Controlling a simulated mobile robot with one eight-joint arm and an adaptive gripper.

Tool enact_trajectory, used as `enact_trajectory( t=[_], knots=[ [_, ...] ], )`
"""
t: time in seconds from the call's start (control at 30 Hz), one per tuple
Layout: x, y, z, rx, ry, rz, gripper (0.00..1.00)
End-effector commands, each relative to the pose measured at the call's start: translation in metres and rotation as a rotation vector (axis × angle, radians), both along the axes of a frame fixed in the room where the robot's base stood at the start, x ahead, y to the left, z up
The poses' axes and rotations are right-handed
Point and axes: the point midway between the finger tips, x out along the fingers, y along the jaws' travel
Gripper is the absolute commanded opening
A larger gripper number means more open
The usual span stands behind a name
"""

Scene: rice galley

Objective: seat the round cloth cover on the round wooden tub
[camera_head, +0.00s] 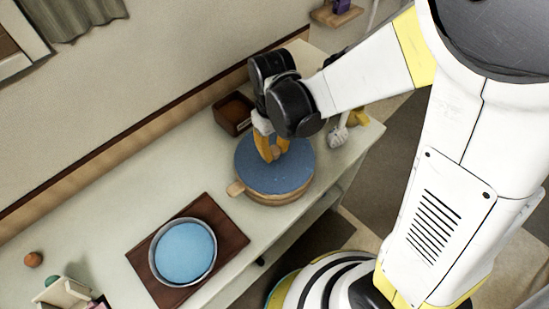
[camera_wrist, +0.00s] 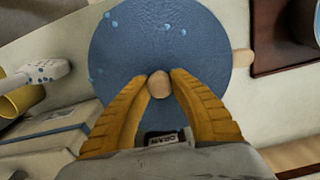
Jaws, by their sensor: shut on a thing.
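The round blue cloth cover (camera_head: 262,178) lies over the round wooden tub (camera_head: 284,200) in the head view. Pale wood of the tub shows below the cover along the front, and a wooden handle sticks out at left. The cover looks roughly level and centred; I cannot tell whether it rests fully on the rim. My gripper (camera_head: 271,156) comes down from above with its yellow fingers at the middle of the cover. In the wrist view my gripper (camera_wrist: 159,82) is shut on the cover's round wooden knob (camera_wrist: 159,88). The blue cover (camera_wrist: 130,50) hides nearly all of the tub there.
A round metal pan (camera_head: 153,258) with a light blue inside stands on a dark brown board (camera_head: 232,243) at front left. A dark wooden box (camera_head: 228,117) stands behind the tub by the wall. A white and yellow item (camera_head: 340,136) is at right. Counter between is clear.

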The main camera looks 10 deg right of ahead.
Motion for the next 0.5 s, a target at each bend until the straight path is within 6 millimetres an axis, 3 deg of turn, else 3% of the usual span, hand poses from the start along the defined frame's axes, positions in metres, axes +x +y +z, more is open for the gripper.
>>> enact_trajectory(
  t=[0.5],
  knots=[
    [0.0, 0.0, -0.0066, 0.0, 0.0, 0.0, 0.0]
  ],
)
